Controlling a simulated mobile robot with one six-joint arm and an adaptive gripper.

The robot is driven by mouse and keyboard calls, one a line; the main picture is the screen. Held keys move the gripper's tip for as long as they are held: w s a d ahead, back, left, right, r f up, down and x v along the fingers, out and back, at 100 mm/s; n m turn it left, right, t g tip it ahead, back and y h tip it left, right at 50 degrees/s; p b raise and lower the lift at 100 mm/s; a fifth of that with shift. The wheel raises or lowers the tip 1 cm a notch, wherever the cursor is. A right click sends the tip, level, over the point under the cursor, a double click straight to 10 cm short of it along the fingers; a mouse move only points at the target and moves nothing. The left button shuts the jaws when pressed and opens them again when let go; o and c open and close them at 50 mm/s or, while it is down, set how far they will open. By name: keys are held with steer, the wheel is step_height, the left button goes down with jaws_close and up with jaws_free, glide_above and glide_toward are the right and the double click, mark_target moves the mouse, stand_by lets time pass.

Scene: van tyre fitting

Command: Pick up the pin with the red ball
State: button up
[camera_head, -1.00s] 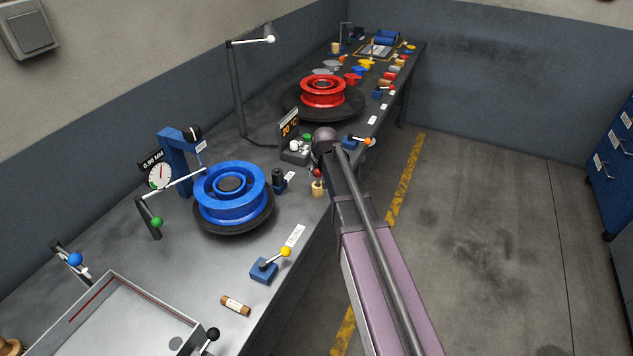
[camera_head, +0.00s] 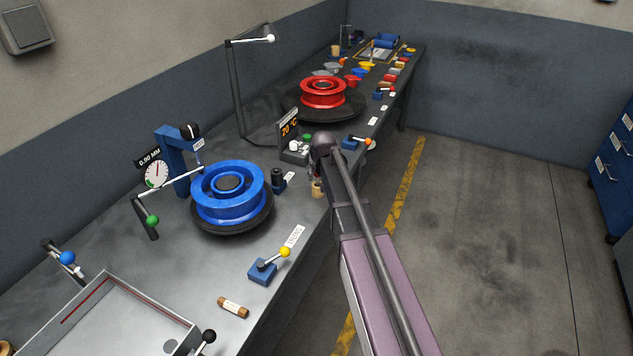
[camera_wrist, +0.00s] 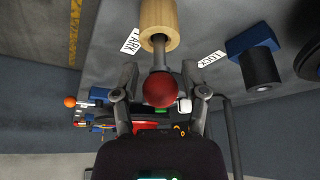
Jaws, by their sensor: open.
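The pin with the red ball (camera_wrist: 160,89) is in the wrist view. Its grey shank runs from the ball into a light wooden holder (camera_wrist: 159,22). My gripper (camera_wrist: 160,72) is open, with one finger on each side of the ball and shank and gaps visible on both sides. In the head view the wooden holder (camera_head: 317,189) stands near the bench's front edge. My arm and gripper cover the red ball there.
A black cylinder on a blue base (camera_head: 278,180) stands left of the holder. A blue wheel rim (camera_head: 229,195) is further left, and a blue block with an orange-knobbed lever (camera_head: 355,143) is behind. The floor right of the bench is clear.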

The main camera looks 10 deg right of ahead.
steer(key=shift+b+x, duration=0.65)
steer(key=shift+x, duration=0.4)
jaws_close()
